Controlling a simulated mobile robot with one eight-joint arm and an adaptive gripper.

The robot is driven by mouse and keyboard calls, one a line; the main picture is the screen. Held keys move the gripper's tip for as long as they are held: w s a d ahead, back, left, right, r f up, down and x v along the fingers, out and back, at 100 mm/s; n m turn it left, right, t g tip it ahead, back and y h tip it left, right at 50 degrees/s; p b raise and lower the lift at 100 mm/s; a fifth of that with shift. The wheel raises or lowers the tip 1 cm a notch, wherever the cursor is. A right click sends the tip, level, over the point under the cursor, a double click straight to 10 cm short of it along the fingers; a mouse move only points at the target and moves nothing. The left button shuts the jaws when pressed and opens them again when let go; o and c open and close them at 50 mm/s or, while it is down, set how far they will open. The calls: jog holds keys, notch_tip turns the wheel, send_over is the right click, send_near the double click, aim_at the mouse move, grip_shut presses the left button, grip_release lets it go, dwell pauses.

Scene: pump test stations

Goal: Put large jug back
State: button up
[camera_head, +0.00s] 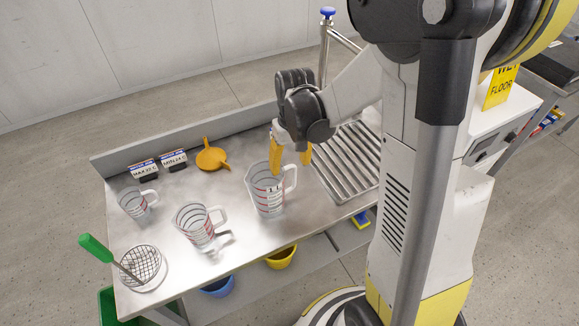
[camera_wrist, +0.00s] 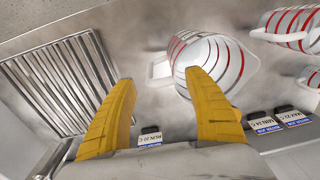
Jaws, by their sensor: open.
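The large jug (camera_head: 266,196) is a clear measuring jug with red bands and a "1 L" mark. It stands upright on the steel bench (camera_head: 178,262), left of the ribbed drain area, with its handle toward the right. My gripper (camera_head: 291,163) is open and empty, its yellow fingers pointing down beside the jug's handle. In the wrist view the jug (camera_wrist: 222,62) is seen from above, and its pale handle shows between and beyond the two fingers (camera_wrist: 160,78). One finger overlaps the jug's edge in that view; I cannot tell whether they touch.
A medium jug (camera_head: 195,228) and a small jug (camera_head: 133,206) stand to the left. A wire basket with a green handle (camera_head: 96,247) is at the front left. The ribbed drainboard (camera_head: 345,165) is right.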

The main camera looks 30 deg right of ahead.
notch_tip(320, 180, up, 9)
jog(key=p, duration=0.3)
jog(key=s+a+r+t, duration=0.6)
jog(key=s+r, duration=0.4)
jog(key=s, duration=0.2)
jog(key=shift+s+a+n+t, duration=0.25)
jog(key=shift+a+n+t, duration=0.05)
jog(key=shift+a+t, duration=0.1)
dwell(0.4)
